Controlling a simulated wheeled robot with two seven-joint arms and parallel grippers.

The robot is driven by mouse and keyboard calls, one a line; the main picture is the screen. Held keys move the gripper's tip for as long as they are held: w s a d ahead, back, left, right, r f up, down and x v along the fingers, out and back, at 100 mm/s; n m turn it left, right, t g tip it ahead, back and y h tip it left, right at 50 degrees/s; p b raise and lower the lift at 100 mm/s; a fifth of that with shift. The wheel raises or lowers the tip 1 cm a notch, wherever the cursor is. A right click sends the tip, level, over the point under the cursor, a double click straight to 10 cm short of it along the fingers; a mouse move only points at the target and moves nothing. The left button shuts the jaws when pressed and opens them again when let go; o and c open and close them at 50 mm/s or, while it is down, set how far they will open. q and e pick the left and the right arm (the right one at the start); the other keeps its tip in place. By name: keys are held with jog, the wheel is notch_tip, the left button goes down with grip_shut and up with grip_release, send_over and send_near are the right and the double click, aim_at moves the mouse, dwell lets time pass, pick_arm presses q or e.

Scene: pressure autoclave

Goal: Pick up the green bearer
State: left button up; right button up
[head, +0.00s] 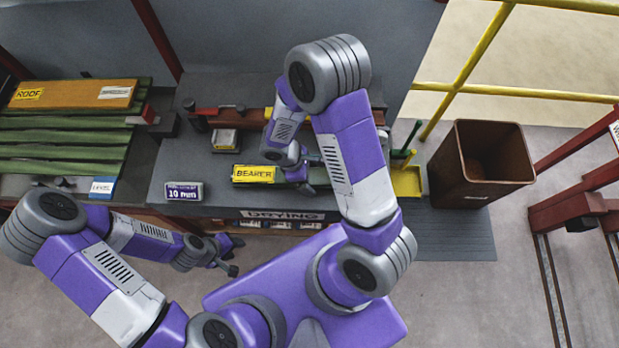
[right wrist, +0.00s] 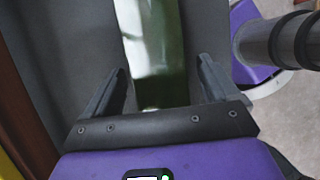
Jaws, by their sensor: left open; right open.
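The green bearer (right wrist: 154,50) is a long, glossy dark green bar in the right wrist view. It runs between the two fingers of my right gripper (right wrist: 160,68), which is open with a gap on both sides. In the head view a yellow BEARER label (head: 254,174) lies at the bench front, with a little green showing at its right end. My right gripper (head: 311,174) is there over that end, and my arm hides part of the area. My left gripper (head: 233,257) is open and empty, low in front of the bench, apart from the bearer.
Several green boards (head: 60,150) are stacked at left, with an orange ROOF board (head: 70,94) on top. A brown bin (head: 482,165) and yellow rails (head: 465,75) stand at right.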

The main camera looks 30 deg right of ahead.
jog(key=shift+f, duration=0.15)
jog(key=c, duration=1.6)
